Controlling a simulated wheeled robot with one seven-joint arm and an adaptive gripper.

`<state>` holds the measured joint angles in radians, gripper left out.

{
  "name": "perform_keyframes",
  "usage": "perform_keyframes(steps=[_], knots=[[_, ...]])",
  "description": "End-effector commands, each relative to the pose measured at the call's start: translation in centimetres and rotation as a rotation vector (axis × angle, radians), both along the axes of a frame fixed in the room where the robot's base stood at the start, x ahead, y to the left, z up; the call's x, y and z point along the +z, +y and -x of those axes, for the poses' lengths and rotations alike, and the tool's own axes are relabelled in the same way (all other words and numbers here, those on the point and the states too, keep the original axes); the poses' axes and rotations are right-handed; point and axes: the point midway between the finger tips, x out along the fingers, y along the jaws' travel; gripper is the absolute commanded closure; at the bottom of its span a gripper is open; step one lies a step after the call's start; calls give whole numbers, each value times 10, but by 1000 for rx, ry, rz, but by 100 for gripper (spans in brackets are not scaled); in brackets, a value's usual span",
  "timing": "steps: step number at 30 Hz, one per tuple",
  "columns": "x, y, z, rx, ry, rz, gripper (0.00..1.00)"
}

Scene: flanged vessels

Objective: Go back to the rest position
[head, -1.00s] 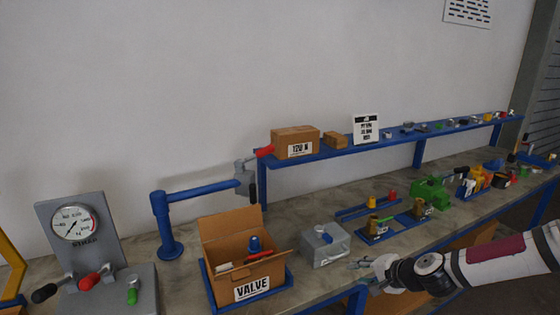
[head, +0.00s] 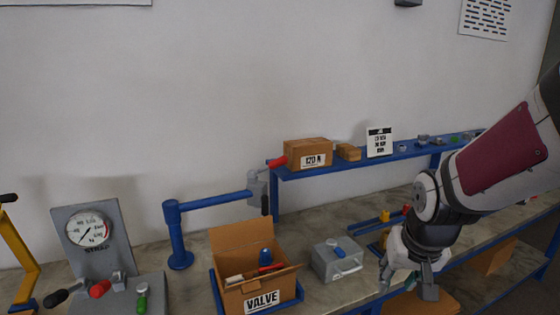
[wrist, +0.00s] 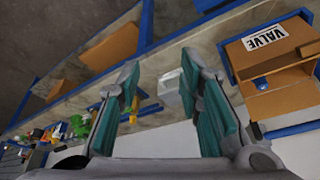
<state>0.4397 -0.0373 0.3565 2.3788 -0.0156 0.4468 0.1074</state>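My gripper (head: 408,283) hangs at the right of the head view, in front of the bench's front edge, with its fingers pointing down. In the wrist view my gripper (wrist: 160,105) has its two teal-padded fingers spread apart, with nothing held between them. My arm comes in from the right edge and hides part of the bench and shelf. The grey metal box (head: 338,262) with a blue knob stands on the bench to the left of my gripper, apart from it.
The open VALVE carton (head: 262,300) stands on the bench, left of the metal box. A blue post with an arm (head: 178,235) and a gauge stand (head: 88,229) are further left. A blue shelf (head: 300,173) runs behind, bearing a carton (head: 308,153). Open space lies before the bench.

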Motion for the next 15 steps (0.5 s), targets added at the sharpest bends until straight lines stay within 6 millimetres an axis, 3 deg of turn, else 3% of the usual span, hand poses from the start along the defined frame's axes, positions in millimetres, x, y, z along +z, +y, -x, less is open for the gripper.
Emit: perform_keyframes(steps=[1, 6, 15], knots=[[17, 4, 10, 16, -16, 24, 67], [60, 14, 47, 55, -48, 68, 67], [111, 29, 122, 130, -113, 59, 67]])
